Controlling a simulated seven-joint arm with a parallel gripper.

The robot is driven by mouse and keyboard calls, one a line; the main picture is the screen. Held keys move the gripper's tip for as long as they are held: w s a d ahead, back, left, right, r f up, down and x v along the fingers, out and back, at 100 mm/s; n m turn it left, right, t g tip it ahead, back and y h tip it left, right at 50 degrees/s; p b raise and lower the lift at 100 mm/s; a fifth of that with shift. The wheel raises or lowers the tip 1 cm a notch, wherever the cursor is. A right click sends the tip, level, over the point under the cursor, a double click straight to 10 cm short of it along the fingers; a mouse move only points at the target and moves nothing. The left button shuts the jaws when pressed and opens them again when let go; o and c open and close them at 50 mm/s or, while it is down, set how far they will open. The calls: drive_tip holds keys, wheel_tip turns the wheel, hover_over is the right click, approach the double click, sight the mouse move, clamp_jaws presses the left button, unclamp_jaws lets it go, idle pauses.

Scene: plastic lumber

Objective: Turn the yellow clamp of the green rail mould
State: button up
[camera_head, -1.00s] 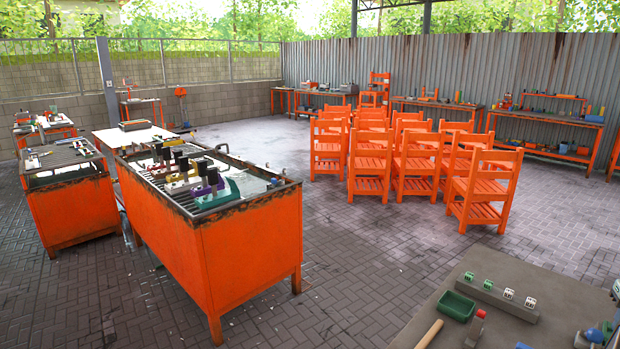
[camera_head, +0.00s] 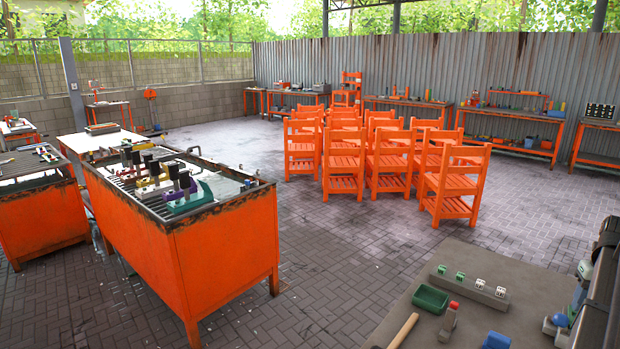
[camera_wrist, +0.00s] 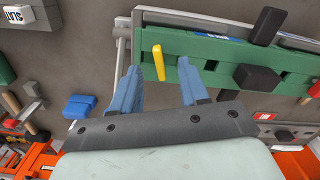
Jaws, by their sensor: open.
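In the wrist view the green rail mould (camera_wrist: 215,47) lies across the top of the picture, with a grey metal rail along its far edge. The yellow clamp (camera_wrist: 159,62) is a short narrow bar at the mould's left part, pointing down in the picture. My gripper (camera_wrist: 157,72) has two blue fingers spread apart, one on each side of the clamp in the picture. The clamp does not look touched by either finger. The right finger overlaps the mould's near edge in the picture; the depth between them is hard to tell. The mould is not clearly seen in the head view.
Two black blocks (camera_wrist: 257,77) sit on the mould at right. A blue block (camera_wrist: 80,105) lies left of my gripper. In the head view the grey table (camera_head: 420,290) holds a green tray (camera_head: 431,298), a handle (camera_head: 403,330) and a bar with small cubes (camera_head: 470,285).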

drive_tip(key=shift+r, duration=2.75)
